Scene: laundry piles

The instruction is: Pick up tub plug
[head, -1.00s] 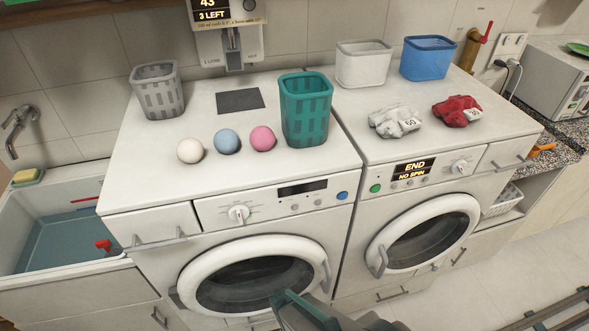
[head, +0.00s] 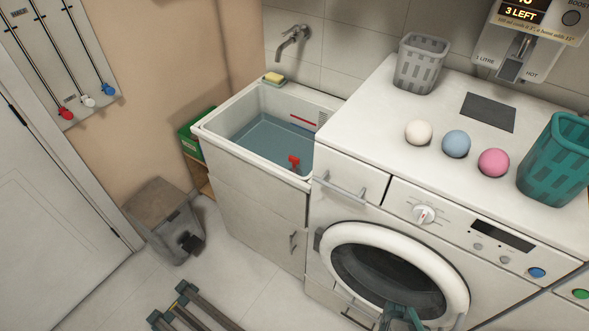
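The tub plug looks to be the red piece (head: 294,162) in the head view. It is at the front right inside the white sink tub (head: 228,140), which holds bluish water. Its upper part shows clear of the water; its lower end is hard to make out. My gripper (head: 402,318) shows only in part at the bottom edge, in front of the round washer door. It is well to the right of and below the plug, apart from it. Its fingers are cut off by the frame, so its opening cannot be told.
The washer (head: 350,200) stands directly right of the tub, with white, blue and pink balls and two baskets on top. A tap (head: 292,42) hangs over the tub's back, and a sponge (head: 274,78) lies on its rim. A grey bin (head: 168,222) stands on the floor left.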

